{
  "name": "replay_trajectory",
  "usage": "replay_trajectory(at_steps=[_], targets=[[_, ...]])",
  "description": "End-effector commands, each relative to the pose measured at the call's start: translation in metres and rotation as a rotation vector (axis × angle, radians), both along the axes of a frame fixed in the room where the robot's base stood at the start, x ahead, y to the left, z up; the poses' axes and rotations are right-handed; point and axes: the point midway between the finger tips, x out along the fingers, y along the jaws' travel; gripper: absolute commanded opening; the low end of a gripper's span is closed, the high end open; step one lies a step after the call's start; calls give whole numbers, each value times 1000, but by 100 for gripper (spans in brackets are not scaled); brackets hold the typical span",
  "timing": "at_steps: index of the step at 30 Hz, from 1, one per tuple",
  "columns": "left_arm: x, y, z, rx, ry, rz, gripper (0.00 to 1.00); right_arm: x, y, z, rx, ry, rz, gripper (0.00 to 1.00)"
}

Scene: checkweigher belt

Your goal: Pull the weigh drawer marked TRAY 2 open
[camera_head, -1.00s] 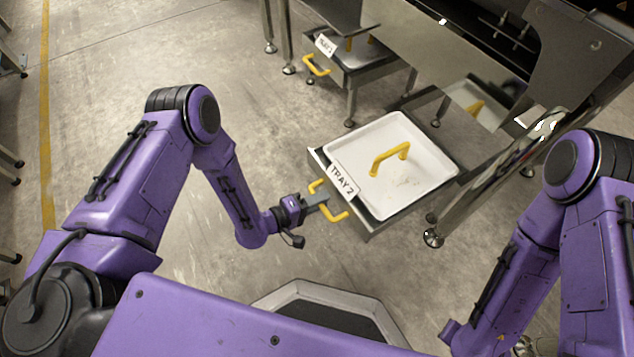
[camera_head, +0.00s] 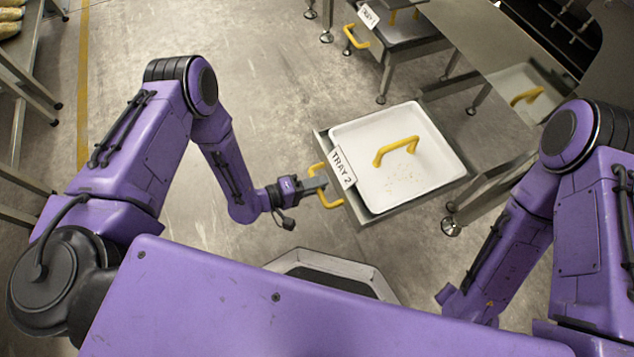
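The weigh drawer marked TRAY 2 (camera_head: 350,208) stands well out from the steel machine. Its label (camera_head: 343,167) is on the front, and a white tray (camera_head: 440,185) with a yellow handle (camera_head: 397,149) lies in it, with some crumbs on its floor. The drawer's own yellow front handle (camera_head: 325,198) is at my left gripper (camera_head: 321,184). The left fingers are at the middle of this handle and appear closed around its bar, which they partly hide. My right arm (camera_head: 500,235) is at the right, its gripper out of view.
A second drawer marked TRAY 1 (camera_head: 400,48) with a yellow handle (camera_head: 353,37) is at the top, pushed in further. Machine legs (camera_head: 452,222) stand right of the open drawer. A steel rack (camera_head: 25,75) is at the far left. The floor (camera_head: 250,90) between is clear.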

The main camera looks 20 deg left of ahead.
Motion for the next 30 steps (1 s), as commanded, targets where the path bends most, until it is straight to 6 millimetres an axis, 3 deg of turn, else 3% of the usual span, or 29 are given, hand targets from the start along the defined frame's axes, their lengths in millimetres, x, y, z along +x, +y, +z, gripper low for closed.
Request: replay_trajectory(at_steps=[11,24,30], targets=[[-2,3,2,1,0,2,38,0,0,2,-1,-2,-1,43],[-55,73,21,2,1,5,38,5,-3,33,-13,-29,-17,43],[-63,82,22,0,0,3,38,5,-3,34,-14,-30,-16,43]])
